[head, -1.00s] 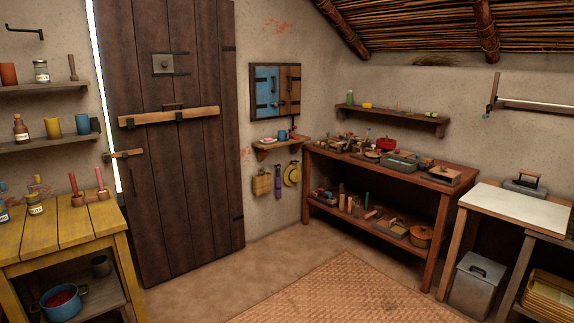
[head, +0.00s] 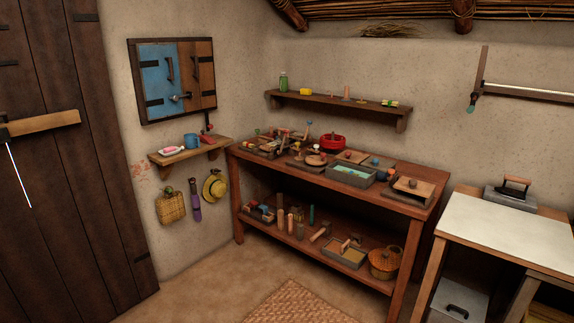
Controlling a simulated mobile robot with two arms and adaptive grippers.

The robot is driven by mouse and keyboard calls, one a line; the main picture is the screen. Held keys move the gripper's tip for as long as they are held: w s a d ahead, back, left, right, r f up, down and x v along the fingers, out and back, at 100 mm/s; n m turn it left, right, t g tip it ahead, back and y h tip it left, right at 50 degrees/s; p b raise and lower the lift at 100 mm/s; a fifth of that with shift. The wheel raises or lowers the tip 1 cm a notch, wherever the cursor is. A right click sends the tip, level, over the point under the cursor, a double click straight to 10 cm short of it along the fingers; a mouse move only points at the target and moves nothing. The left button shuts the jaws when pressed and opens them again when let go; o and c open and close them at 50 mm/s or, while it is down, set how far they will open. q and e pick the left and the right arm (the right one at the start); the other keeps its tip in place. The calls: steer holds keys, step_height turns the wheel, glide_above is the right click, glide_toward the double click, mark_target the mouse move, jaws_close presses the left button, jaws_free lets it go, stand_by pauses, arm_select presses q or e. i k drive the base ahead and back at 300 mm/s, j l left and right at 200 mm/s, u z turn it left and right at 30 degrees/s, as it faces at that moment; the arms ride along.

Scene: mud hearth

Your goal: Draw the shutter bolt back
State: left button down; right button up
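A small wall shutter (head: 172,79) with one blue leaf and one brown wooden leaf is closed in a dark frame, upper left of centre in the head view. A dark bolt (head: 181,97) lies across the line where the two leaves meet, low on the shutter. Each leaf has a dark upright handle above it. How far the bolt is slid is too small to tell. Neither of my grippers is in view.
A small shelf (head: 188,152) with a blue mug stands out below the shutter. The floor (head: 205,285) before the shutter wall looks clear.

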mark_target(175, 98)
steer(key=i, duration=0.85)
steer(key=i+l+u, duration=0.15)
steer(key=i, duration=1.5)
steer(key=l+u, duration=0.05)
